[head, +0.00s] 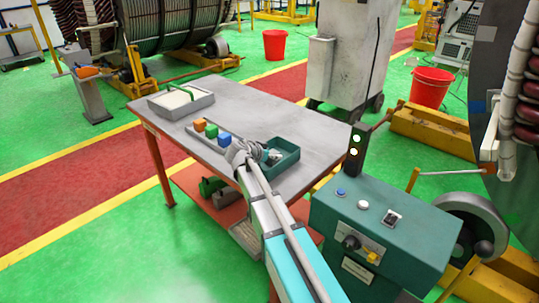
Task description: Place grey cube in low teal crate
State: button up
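The low teal crate (289,163) stands on the grey table's right front part. My gripper (270,156) is at the crate's left side, over or partly inside it, at the end of my arm, which comes in from below. A small greyish shape shows at the fingertips. I cannot tell whether it is the grey cube or part of my gripper. No grey cube shows clearly elsewhere on the table. My arm and gripper hide part of the crate. The fingers are too small to tell open from shut.
A grey tray (181,105) with a green handle is at the table's back left. A teal control cabinet (405,235) stands at right. The table's back right is clear.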

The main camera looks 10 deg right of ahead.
jog(key=shift+r, duration=0.2)
dwell(0.4)
jog(key=shift+s+a+r+p, duration=0.15)
jog(key=shift+a+r+p, duration=0.05)
jog(key=shift+p, duration=0.2)
jog(key=p+v, duration=0.5)
jog(key=v, duration=0.6)
jog(key=shift+a, duration=0.2)
